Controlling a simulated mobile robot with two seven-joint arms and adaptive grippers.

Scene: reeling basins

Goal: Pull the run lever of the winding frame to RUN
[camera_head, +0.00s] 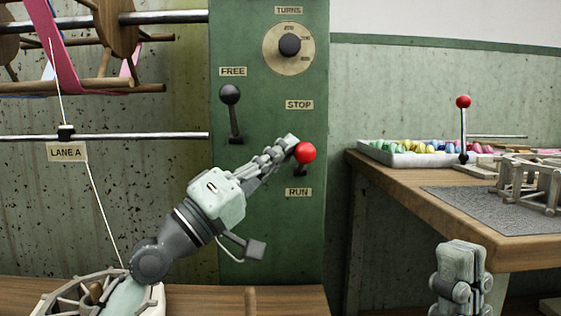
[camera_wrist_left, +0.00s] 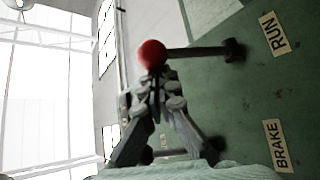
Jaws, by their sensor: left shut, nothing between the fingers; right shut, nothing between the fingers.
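The run lever has a red ball knob (camera_head: 306,153) and stands on the green panel of the winding frame (camera_head: 265,80), between the STOP label (camera_head: 299,104) and the RUN label (camera_head: 298,192). In the left wrist view its rod and the red knob (camera_wrist_left: 152,54) stick out from the panel beside the RUN label (camera_wrist_left: 278,34). My left gripper (camera_head: 290,144) is shut and empty, its fingertips at the knob's upper left; the wrist view shows the fingertips (camera_wrist_left: 153,88) right at the ball, but contact is unclear. My right gripper (camera_head: 462,252) is shut and empty, low at right.
A black-knobbed lever (camera_head: 230,95) under the FREE label is left of the run lever. A dial (camera_head: 289,46) sits above. At right, a wooden table (camera_head: 400,190) holds a white tray (camera_head: 375,154) of coloured pieces and another red-knobbed lever (camera_head: 463,102).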

